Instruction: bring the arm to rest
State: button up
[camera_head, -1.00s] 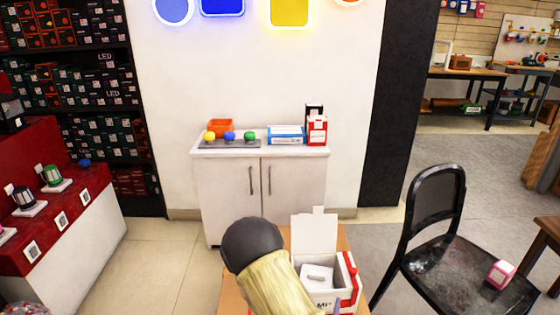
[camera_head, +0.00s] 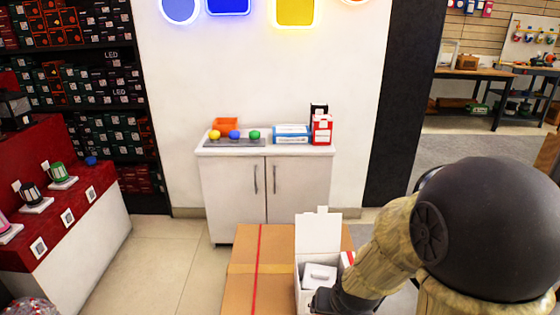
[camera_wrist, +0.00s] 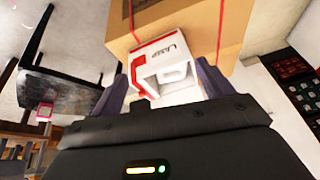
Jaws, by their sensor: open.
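My arm fills the right side of the head view, with a large dark rounded joint and pale tan links. My gripper (camera_wrist: 163,82) is open in the wrist view, its two dark fingers apart. Between and beyond them is the white and red lamp box (camera_wrist: 180,62), with nothing visibly gripped. In the head view the lamp box (camera_head: 318,236) stands open with its lid flap up and a white item inside. My arm's dark lower end covers part of its front.
The lamp box stands on a brown cardboard box (camera_head: 243,284) with a red band. A white cabinet (camera_head: 233,190) with coloured balls and boxes on top is behind. A red display counter (camera_head: 60,232) is at left.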

jog(key=s+d+r+n+g, duration=0.2)
jog(key=s+d+r, duration=0.1)
jog(key=s+r, duration=0.15)
jog(key=w+p+v, duration=0.2)
jog(key=p+v, duration=1.2)
jog(key=p, duration=0.1)
jog(key=w+a+r+p+v, duration=0.1)
jog(key=w+p+v, duration=0.2)
jog(key=p+v, duration=1.2)
jog(key=shift+w+a+r+p, duration=0.15)
jog(key=shift+w+r+p, duration=0.1)
jog(key=shift+p, duration=0.15)
